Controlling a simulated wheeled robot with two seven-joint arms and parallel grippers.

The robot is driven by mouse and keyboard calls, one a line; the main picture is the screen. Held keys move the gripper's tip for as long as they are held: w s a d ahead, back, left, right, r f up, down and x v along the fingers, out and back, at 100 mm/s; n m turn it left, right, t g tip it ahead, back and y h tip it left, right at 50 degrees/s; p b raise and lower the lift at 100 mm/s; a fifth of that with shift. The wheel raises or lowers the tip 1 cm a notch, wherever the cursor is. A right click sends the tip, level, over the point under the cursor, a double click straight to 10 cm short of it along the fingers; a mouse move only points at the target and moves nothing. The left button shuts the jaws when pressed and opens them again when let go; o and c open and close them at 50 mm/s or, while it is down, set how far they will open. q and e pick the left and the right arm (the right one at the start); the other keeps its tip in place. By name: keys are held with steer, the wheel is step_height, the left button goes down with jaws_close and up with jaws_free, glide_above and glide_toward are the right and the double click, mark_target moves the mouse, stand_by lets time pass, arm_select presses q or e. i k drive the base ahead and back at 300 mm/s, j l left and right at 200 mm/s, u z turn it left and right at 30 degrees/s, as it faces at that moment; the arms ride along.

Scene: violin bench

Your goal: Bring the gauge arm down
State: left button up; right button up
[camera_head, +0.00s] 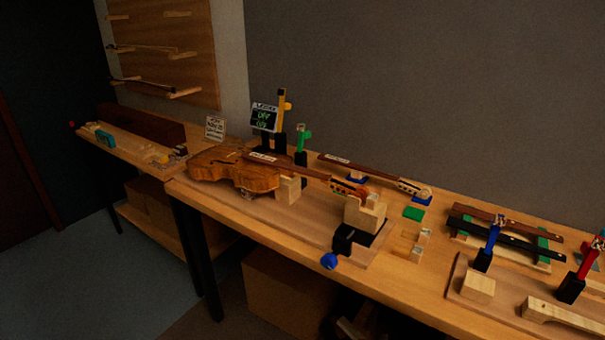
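No part is plainly marked as the gauge arm, and I cannot tell which one it is. A yellow upright arm (283,105) stands on a black post beside a dark display panel (264,117) with green text. A green arm (303,136) stands on a black base just to its right. A blue arm (493,235) and a red arm (588,260) rise tilted from black blocks on the right. Neither of my grippers shows in the head view.
A violin (233,167) lies on the wooden bench (285,232), its neck pointing right toward wooden blocks (364,214). Dark fingerboard-like strips (505,237) lie right. Boxes are below.

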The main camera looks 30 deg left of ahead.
mark_target(282, 106)
steer(key=u, duration=1.3)
